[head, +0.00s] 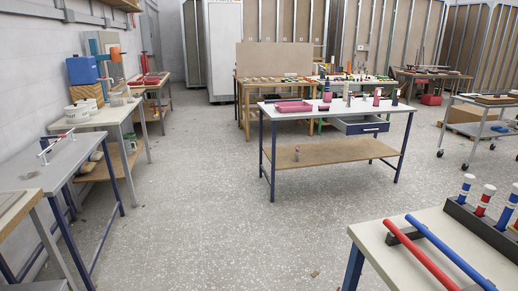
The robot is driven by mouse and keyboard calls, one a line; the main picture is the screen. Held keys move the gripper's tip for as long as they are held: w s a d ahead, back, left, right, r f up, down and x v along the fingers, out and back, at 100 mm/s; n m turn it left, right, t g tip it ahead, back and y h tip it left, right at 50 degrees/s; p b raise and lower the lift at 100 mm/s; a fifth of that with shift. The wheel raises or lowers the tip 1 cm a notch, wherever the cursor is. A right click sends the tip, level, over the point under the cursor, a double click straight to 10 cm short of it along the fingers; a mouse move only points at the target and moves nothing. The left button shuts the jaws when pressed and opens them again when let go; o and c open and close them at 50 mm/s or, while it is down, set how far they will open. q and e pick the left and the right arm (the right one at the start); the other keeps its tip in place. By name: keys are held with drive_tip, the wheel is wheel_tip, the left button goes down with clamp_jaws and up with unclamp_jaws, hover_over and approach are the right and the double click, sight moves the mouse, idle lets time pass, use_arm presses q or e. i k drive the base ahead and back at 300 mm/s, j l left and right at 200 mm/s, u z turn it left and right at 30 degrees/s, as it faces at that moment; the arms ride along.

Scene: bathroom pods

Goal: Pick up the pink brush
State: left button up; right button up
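I cannot make out a pink brush for certain. A white table (345,110) with blue legs in the middle distance bears a pink tray (293,107) at its left and a pink upright item (327,94) near its back edge. Another pink upright item (377,97) stands farther right. A small pinkish upright object (298,153) is on the table's wooden lower shelf. These are too small to identify surely. Neither of my grippers is in view.
The speckled floor (215,180) is clear between the benches. At left are grey benches (50,160). At front right a table (385,243) bears a red bar (420,255), a blue bar (450,252) and a dark rack (485,225). A wheeled cart (475,117) stands at right.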

sight(321, 108)
drive_tip(key=i+j, duration=0.15)
drive_tip(key=i, duration=0.85)
drive_tip(key=i+j+u, duration=0.1)
drive_tip(key=i, duration=0.95)
drive_tip(key=i+l+z, duration=0.25)
drive_tip(key=i, duration=0.2)
drive_tip(key=i+l+z, duration=0.25)
drive_tip(key=i, duration=0.25)
drive_tip(key=i+z, duration=0.2)
drive_tip(key=i, duration=0.25)
drive_tip(key=i+l+u, duration=0.3)
drive_tip(key=i+l, duration=0.1)
drive_tip(key=l, duration=0.1)
